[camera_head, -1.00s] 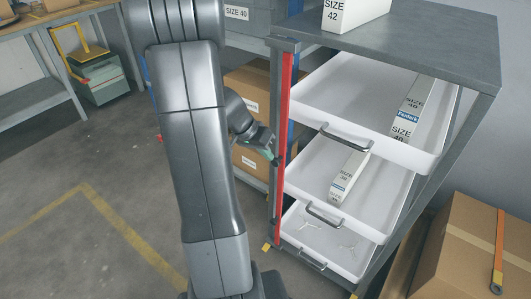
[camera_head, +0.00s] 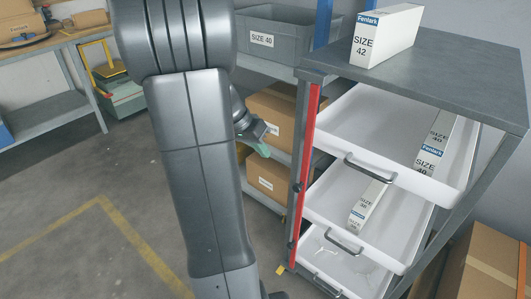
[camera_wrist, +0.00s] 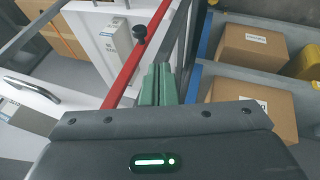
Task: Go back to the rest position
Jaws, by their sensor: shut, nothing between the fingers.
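My gripper (camera_wrist: 158,84) shows in the wrist view with its green fingers together and nothing between them. In the head view my gripper (camera_head: 262,150) is partly hidden behind my arm, left of the drawer rack's red post (camera_head: 306,165). The red post also runs diagonally just left of the fingers in the wrist view (camera_wrist: 132,62). I cannot tell whether the fingers touch anything.
The rack has open white drawers (camera_head: 352,104) holding Fentark boxes (camera_head: 436,143). A size 42 box (camera_head: 386,36) stands on its grey top (camera_head: 440,70). Cardboard boxes (camera_head: 270,116) sit on shelves behind my gripper. The floor at left (camera_head: 60,190) is clear.

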